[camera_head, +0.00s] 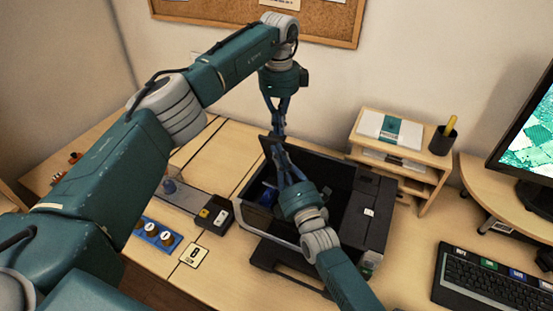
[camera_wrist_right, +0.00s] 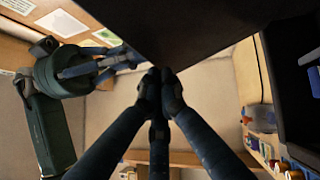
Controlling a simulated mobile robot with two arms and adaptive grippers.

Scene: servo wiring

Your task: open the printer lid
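The printer (camera_head: 374,205) stands on the desk with its dark, box-like inside exposed. Its dark lid (camera_head: 267,152) stands raised at the left of the opening, seen nearly edge-on; in the right wrist view the lid (camera_wrist_right: 205,25) fills the top middle. My right gripper (camera_head: 281,152) reaches up from the front over the opening. Its fingertips (camera_wrist_right: 161,77) are together, right at the lid's lower corner; contact is unclear. My left gripper (camera_head: 278,133) points down from above beside the lid's top, its fingers drawn together. It also shows in the wrist view (camera_wrist_right: 128,57), near the lid's edge.
A wooden shelf unit (camera_head: 412,160) with papers and a pen cup (camera_head: 443,140) stands right of the printer. A keyboard (camera_head: 490,285) and monitor (camera_head: 530,130) are farther right. A small dark box (camera_head: 213,214) and a blue knob block (camera_head: 158,233) lie left.

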